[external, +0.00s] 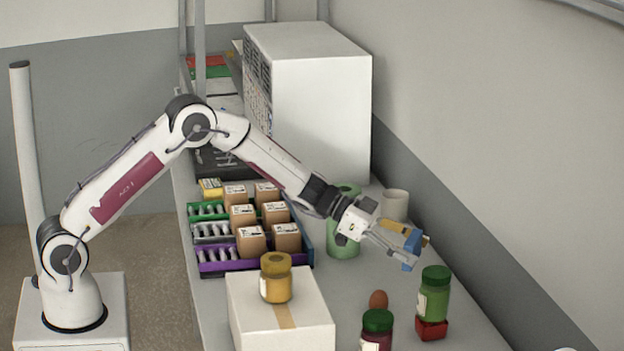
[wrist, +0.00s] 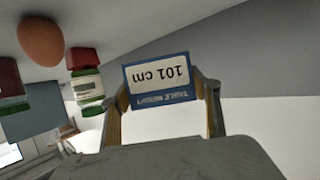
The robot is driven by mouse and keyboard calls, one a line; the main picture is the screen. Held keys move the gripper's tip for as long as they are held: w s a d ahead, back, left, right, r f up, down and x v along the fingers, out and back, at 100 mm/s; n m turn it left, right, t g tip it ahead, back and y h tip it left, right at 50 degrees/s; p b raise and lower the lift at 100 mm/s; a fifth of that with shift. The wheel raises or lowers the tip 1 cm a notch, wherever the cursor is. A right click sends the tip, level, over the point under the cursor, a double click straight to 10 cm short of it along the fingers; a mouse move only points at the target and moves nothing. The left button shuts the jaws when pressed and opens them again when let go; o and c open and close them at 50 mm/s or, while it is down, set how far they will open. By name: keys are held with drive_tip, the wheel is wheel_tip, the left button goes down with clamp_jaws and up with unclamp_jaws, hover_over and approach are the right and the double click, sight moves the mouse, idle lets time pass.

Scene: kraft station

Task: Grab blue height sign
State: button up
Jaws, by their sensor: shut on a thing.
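The blue height sign (wrist: 160,80) shows in the wrist view between my fingers, with a white label reading "101 cm" upside down. My gripper (wrist: 165,100) is shut on it, with a finger at each side. In the external view the blue sign (external: 412,248) is at the end of my gripper (external: 398,243), held above the table at the right. The fingers hide part of the sign there.
A green-lidded green jar (external: 434,293) above a red block (external: 431,328), a brown egg (external: 378,300) and a dark red jar (external: 377,332) stand front right. A yellow jar (external: 276,280) sits on a white box (external: 250,312). Green and white cylinders stand behind my gripper.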

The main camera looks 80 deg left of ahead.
sight(418, 238)
drive_tip(key=shift+r, duration=1.55)
